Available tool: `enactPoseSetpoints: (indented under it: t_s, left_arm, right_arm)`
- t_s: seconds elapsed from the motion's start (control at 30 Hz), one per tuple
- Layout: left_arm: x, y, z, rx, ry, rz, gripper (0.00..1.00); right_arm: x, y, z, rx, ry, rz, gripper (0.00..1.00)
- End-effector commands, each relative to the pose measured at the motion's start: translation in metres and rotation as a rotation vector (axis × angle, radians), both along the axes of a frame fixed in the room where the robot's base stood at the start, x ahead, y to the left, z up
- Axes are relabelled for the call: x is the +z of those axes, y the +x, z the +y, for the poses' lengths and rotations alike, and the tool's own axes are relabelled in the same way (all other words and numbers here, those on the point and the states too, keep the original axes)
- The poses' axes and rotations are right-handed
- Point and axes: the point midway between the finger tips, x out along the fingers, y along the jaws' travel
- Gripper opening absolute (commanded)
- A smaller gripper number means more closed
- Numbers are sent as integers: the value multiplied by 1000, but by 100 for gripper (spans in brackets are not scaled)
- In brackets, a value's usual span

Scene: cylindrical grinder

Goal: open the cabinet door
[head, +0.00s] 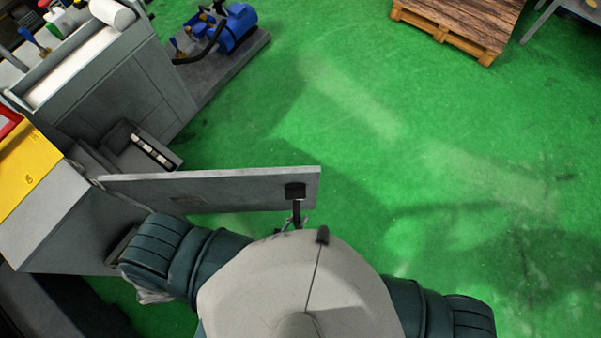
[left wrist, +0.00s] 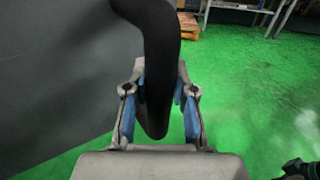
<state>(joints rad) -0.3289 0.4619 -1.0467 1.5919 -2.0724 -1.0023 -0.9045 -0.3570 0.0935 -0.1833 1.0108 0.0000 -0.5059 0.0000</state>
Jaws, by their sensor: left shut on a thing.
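The grey cabinet door (head: 235,190) stands swung out from the cabinet (head: 45,215) at the left of the head view, hinged at its left end. A black handle (head: 296,190) sits near the door's free right end. My left gripper (head: 291,224) is at this handle, mostly hidden behind my own body. In the left wrist view, the dark curved handle (left wrist: 157,60) passes between the blue-padded fingers of the left gripper (left wrist: 160,108), which is shut on it. The door's dark grey face (left wrist: 55,85) fills the left of that view. My right gripper is not clearly seen.
Beyond the door is a grey machine (head: 125,90) with a blue pump (head: 238,25) on its base. A wooden pallet (head: 450,35) lies far off at the top right. The green floor (head: 420,130) to the right of the door is clear.

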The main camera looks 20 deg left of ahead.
Motion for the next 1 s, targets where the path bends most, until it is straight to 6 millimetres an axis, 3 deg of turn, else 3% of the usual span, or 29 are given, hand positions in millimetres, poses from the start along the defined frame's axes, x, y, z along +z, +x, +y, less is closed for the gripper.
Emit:
enactPoseSetpoints:
  t_s: [0.03, 0.07, 0.17, 0.57, 1.0]
  left_arm:
    - [0, 2, 6, 12, 5, -5, 0]
    - [0, 2, 6, 12, 5, -5, 27]
    - [0, 2, 5, 11, 6, -5, 52]
    - [0, -7, 0, 5, 8, 0, 52]
    - [-1, -92, 29, 6, 6, -1, 52]
  right_arm:
    - [0, 1, 1, -1, 1, -1, 42]
    - [0, 1, 1, -1, 2, -2, 42]
    - [0, 1, 2, -2, 4, -1, 42]
    - [0, 0, 5, -4, 8, -2, 42]
    - [0, -1, 4, -2, 5, 1, 42]
